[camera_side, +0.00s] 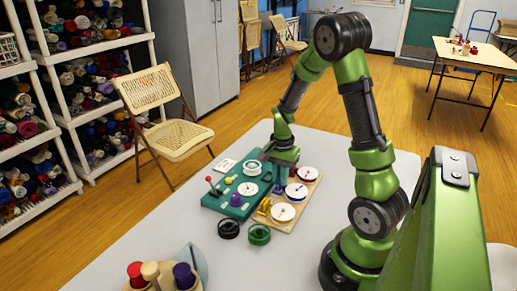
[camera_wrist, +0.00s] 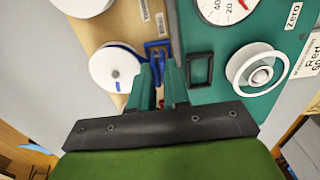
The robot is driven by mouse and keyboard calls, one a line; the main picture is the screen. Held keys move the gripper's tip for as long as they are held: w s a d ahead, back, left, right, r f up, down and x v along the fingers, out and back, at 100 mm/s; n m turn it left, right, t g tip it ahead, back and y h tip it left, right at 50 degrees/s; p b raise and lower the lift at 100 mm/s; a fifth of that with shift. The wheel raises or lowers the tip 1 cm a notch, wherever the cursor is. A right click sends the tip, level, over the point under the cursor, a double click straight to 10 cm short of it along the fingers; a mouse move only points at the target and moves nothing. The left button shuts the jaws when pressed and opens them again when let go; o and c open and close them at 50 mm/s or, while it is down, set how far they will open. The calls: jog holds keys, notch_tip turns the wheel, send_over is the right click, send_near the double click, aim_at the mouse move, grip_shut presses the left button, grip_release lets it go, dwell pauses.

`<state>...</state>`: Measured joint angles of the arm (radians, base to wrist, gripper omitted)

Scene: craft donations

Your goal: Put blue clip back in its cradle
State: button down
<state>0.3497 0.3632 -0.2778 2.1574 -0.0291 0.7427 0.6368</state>
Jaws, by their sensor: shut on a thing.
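My gripper (camera_side: 278,186) is over the boards on the grey table, and its green fingers show in the wrist view (camera_wrist: 162,84). It is shut on the blue clip (camera_wrist: 157,46), which shows at the fingertips above the tan board, beside a white dial with a blue rim (camera_wrist: 113,68). The fingers hide part of the clip, and I cannot tell whether it touches the board. A dark square frame (camera_wrist: 200,70) lies on the green board just right of the fingers. I cannot tell which part is the clip's cradle.
The green board (camera_side: 222,203) also carries a gauge (camera_wrist: 222,8), a white ring (camera_wrist: 255,70) and a red-knobbed lever (camera_side: 209,180). Yellow clips (camera_side: 264,206) sit on the tan board. A black spool (camera_side: 229,229) and a green spool (camera_side: 260,234) stand in front.

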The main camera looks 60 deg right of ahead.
jog(key=shift+f, duration=0.4)
jog(key=c, duration=1)
grip_release()
jog(key=shift+r, duration=3.8)
